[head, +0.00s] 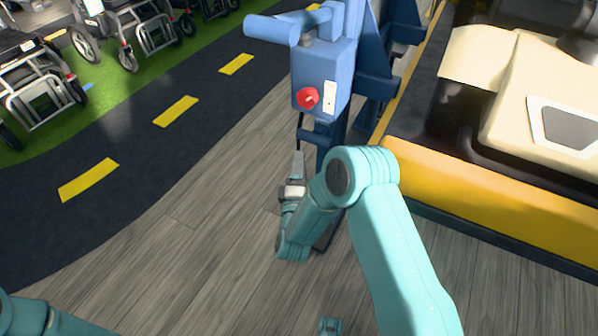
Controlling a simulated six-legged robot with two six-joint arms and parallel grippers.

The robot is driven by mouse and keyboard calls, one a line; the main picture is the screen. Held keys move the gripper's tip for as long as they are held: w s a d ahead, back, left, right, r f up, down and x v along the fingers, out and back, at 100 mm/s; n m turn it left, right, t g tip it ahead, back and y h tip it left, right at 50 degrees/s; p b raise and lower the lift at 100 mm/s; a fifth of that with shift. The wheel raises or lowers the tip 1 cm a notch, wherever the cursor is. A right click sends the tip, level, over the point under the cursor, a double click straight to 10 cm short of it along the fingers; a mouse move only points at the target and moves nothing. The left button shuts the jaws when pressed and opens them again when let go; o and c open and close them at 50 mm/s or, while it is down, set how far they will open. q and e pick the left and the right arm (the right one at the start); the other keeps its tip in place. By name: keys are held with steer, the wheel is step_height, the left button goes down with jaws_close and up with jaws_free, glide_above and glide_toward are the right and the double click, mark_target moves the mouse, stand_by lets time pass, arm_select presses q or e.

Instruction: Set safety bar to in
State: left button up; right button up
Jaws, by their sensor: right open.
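A blue post with a box-shaped head (325,75) stands at the upper middle. A thick blue bar (271,29) sticks out to the left from its top. It may be the safety bar; I cannot tell for sure. A red knob (307,98) and a pale plate (329,95) are on the box. My right gripper (297,165) is open, below and slightly left of the box, apart from the bar. Its grey fingers point up the picture, and my forearm partly hides the post's lower part. Of my left arm only a piece shows at the lower left; its gripper is out of view.
A yellow and cream scooter (490,190) fills the right side, close to my right arm. Several wheelchairs (40,85) stand on green floor at the upper left. A dark lane with yellow dashes (176,111) and bare grey wood floor (180,255) leave free room at left.

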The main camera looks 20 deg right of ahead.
arm_select(q)
steer(key=shift+s+d+r, duration=0.1)
steer(key=shift+r, duration=0.3)
arm_select(e)
steer(key=v, duration=0.3)
steer(key=shift+s, duration=0.15)
